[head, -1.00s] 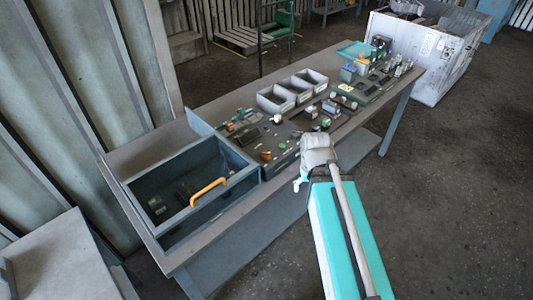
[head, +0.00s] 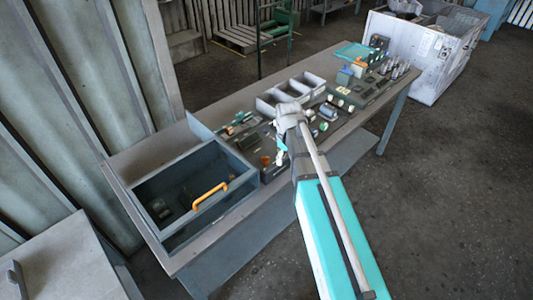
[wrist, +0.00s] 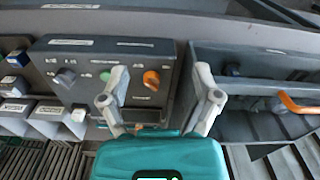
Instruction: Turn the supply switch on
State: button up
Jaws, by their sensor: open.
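A dark control panel (wrist: 105,65) fills the left middle of the wrist view, with a large orange knob (wrist: 152,79), a grey knob (wrist: 65,77) and a small green button (wrist: 104,75). The labels are too small to read, so I cannot tell which control is the supply switch. My gripper (wrist: 160,88) is open and empty, its fingers spread either side of the orange knob in the picture, apparently short of it. In the head view my gripper (head: 281,152) hangs over the panel's near side, just right of the orange knob (head: 265,161).
Grey trays (head: 290,92) lie behind the panel. Small parts crowd the bench's far end. A white crate (head: 428,52) stands beyond.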

aim_at(266, 157)
jog(key=w+a+r+n+p, duration=0.3)
jog(key=w+a+n, duration=0.3)
jog(key=w, duration=0.3)
jog(key=shift+r+n, duration=0.45)
jog(key=shift+n, duration=0.35)
jog(key=shift+f, duration=0.25)
notch_tip(266, 157, down, 13)
jog(key=b, duration=1.3)
jog(key=shift+f+b, duration=0.15)
jog(key=shift+b, duration=0.2)
grip_shut()
